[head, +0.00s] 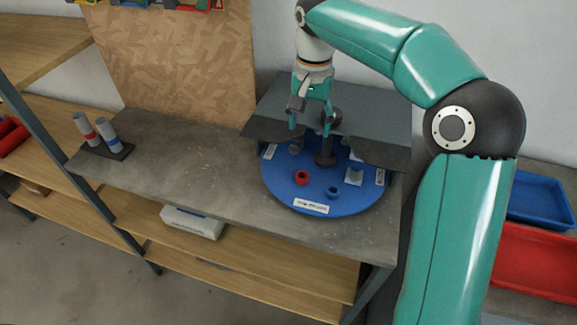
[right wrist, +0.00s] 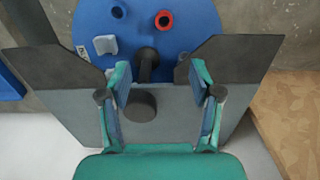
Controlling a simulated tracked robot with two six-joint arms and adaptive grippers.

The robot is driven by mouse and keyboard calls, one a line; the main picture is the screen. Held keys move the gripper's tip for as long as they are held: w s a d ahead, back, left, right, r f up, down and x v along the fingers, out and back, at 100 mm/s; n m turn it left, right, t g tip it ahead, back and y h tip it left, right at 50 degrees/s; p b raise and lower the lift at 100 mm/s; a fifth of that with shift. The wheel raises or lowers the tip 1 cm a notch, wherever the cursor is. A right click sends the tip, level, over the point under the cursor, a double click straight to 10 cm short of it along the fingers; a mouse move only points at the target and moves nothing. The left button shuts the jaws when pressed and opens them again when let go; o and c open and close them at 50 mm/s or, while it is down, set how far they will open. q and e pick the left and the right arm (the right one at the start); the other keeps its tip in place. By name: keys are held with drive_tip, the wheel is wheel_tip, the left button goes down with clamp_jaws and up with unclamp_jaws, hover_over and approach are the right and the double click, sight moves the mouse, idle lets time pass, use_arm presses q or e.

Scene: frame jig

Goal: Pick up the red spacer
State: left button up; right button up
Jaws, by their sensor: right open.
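The red spacer (head: 302,177) is a small ring lying on the blue round plate (head: 290,197), left of the plate's middle. It also shows near the top of the right wrist view (right wrist: 164,20). My right gripper (head: 310,128) is open and empty. It hangs above the grey platform at the back of the plate, apart from the red spacer. In the right wrist view its two fingers (right wrist: 162,78) stand wide apart, with a dark post between and beyond them. My left gripper is not in view.
A blue ring (head: 334,193) and a pale block (head: 354,176) are also on the plate. A dark post (head: 325,154) rises at its middle. Dark panels (head: 275,131) flank the plate's back. A stand with two cylinders (head: 105,148) is at left; the bench between is clear.

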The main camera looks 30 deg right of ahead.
wheel_tip(320, 180, down, 2)
drive_tip(key=s, duration=0.2)
hover_over(302, 175)
drive_tip(key=f, duration=0.7)
drive_tip(key=shift+d+f, duration=0.2)
drive_tip(key=shift+f, duration=0.1)
drive_tip(key=shift+s+f, duration=0.2)
drive_tip(key=shift+f, duration=0.35)
drive_tip(key=shift+w+a+f, duration=0.1)
drive_tip(key=shift+w+f, duration=0.1)
drive_tip(key=shift+f, duration=0.4)
wheel_tip(302, 175, down, 3)
drive_tip(key=shift+a+f+p, duration=0.1)
drive_tip(key=shift+f+p, duration=0.05)
drive_tip(key=shift+p, duration=0.6)
drive_tip(key=shift+f, duration=0.5)
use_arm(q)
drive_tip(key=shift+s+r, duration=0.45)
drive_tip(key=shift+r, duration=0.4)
use_arm(e)
drive_tip(key=c, duration=1)
